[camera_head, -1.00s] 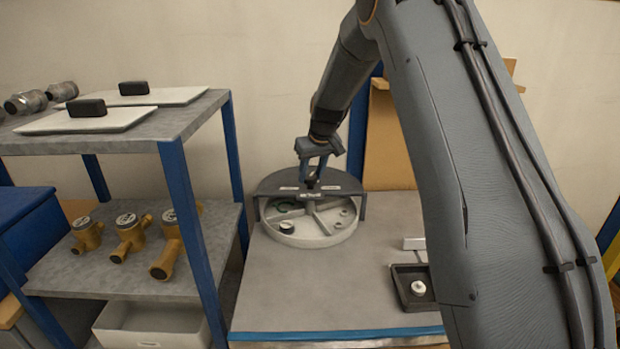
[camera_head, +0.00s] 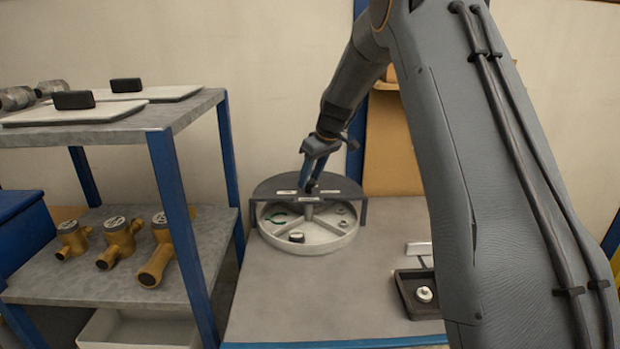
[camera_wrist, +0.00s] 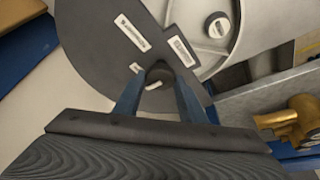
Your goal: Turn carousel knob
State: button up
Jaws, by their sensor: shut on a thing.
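The carousel (camera_head: 335,238) is a round, light grey tray with divided compartments, standing at the back left of the bench. A dark grey cover (camera_head: 275,187) with white labels spans its rear half. The knob (camera_wrist: 159,72) is dark and sits on the cover, between my fingertips in the wrist view. My gripper (camera_head: 309,186) reaches down from behind and is shut on the knob. In the head view the fingers mostly hide the knob. A dark round part with a white top (camera_head: 297,237) lies in a front compartment, and a green ring (camera_head: 279,217) lies in a left one.
A black tray (camera_head: 405,296) with a white part (camera_head: 424,294) stands at the bench's right front, beside my arm. A shelf rack (camera_head: 180,215) on the left holds several brass meters (camera_head: 120,243). The bench middle (camera_head: 300,290) is clear.

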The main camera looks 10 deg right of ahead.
jog(key=o, duration=1)
jog(key=shift+r, duration=0.1)
jog(key=b+v, duration=0.2)
jog(key=v, duration=0.5)
jog(key=shift+d+r, duration=0.1)
jog(key=shift+r, duration=0.25)
